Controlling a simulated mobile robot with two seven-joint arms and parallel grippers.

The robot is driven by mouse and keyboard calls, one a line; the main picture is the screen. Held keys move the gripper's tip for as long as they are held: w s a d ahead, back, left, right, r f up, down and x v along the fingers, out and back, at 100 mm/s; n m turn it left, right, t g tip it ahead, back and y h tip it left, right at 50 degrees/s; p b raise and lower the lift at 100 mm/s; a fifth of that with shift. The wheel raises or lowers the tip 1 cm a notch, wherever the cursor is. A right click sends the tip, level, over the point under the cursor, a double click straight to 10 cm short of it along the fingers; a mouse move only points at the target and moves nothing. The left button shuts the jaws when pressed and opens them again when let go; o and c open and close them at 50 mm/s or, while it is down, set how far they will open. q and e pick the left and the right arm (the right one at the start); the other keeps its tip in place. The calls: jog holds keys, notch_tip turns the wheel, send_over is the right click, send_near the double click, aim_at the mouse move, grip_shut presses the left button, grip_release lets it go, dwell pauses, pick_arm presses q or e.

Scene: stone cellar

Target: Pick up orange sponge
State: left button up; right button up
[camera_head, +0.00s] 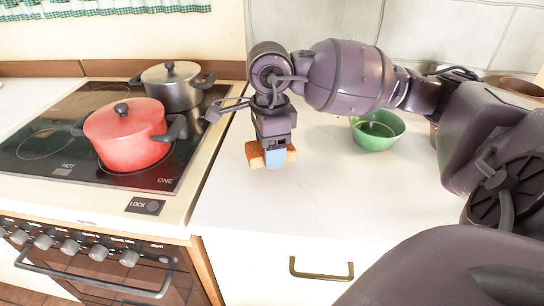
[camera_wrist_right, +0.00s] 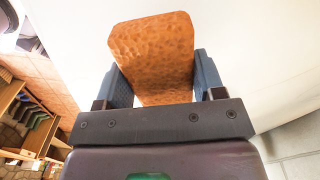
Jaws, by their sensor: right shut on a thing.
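The orange sponge (camera_head: 254,154) is held in my right gripper (camera_head: 275,158), over the white counter to the right of the stove. In the right wrist view the sponge (camera_wrist_right: 153,50) sits between the two blue-grey fingers of the gripper (camera_wrist_right: 160,78), with a finger against each side. The sponge sticks out beyond the fingertips. In the head view the gripper partly covers the sponge's middle. I cannot tell whether the sponge touches the counter. My left gripper is not in view.
A red pot (camera_head: 126,138) and a dark grey pot (camera_head: 172,88) stand on the black cooktop (camera_head: 45,165) at left. A green bowl (camera_head: 377,137) stands on the counter (camera_head: 325,190) behind and right of the gripper. The counter's front middle is clear. A drawer handle (camera_head: 321,275) shows below.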

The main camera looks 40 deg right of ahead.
notch_tip(320, 180, up, 16)
jog(key=p, duration=0.2)
jog(key=shift+f, duration=0.1)
